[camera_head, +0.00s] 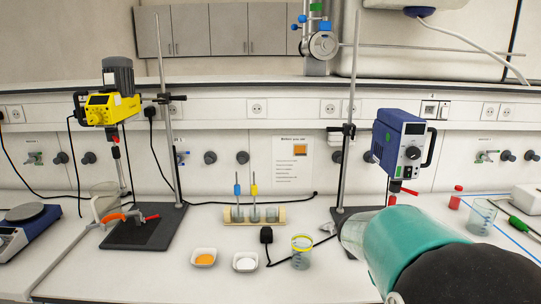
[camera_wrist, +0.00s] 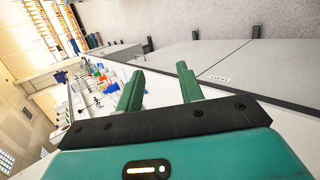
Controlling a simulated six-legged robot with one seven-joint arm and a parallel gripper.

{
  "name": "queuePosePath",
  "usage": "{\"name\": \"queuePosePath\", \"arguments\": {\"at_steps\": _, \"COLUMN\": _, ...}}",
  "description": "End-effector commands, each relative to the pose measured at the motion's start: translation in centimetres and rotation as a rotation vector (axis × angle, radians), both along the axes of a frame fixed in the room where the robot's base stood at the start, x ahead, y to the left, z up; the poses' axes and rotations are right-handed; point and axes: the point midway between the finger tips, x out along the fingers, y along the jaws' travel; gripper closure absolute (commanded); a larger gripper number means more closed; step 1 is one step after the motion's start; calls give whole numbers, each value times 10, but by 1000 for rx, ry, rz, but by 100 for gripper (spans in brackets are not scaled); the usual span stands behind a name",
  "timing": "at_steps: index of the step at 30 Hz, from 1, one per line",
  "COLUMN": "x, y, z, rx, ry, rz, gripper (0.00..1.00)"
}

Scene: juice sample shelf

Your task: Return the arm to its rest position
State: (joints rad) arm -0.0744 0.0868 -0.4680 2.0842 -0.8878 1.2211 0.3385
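My gripper (camera_wrist: 160,70) shows in the wrist view with its two green fingers apart and nothing between them. The wrist view is turned on its side, and the fingers point toward a bench with small coloured items and pale cabinet fronts, all at some distance. In the head view, my teal and black arm (camera_head: 412,243) reaches in from the lower right over the bench. My gripper's fingers cannot be made out there.
The white bench holds a yellow stirrer (camera_head: 108,108) on a stand, a blue stirrer (camera_head: 400,142), a wooden rack (camera_head: 275,216), an orange dish (camera_head: 203,257), a white dish (camera_head: 246,262), a beaker (camera_head: 302,252) and a red-capped bottle (camera_head: 456,198).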

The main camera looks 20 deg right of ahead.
Motion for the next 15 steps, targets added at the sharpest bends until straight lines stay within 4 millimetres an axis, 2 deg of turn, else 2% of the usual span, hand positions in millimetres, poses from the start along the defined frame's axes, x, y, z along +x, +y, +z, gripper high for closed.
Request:
{"name": "queuePosePath", "arguments": {"at_steps": 1, "x": -3, "y": 19, "z": 0, "rx": 67, "ry": -53, "rz": 22, "gripper": 63}}
{"name": "queuePosePath", "arguments": {"at_steps": 8, "x": -11, "y": 110, "z": 4, "rx": 349, "ry": -274, "rz": 148, "gripper": 63}}
{"name": "queuePosePath", "arguments": {"at_steps": 15, "x": -29, "y": 205, "z": 22, "rx": 575, "ry": -495, "rz": 310, "gripper": 63}}
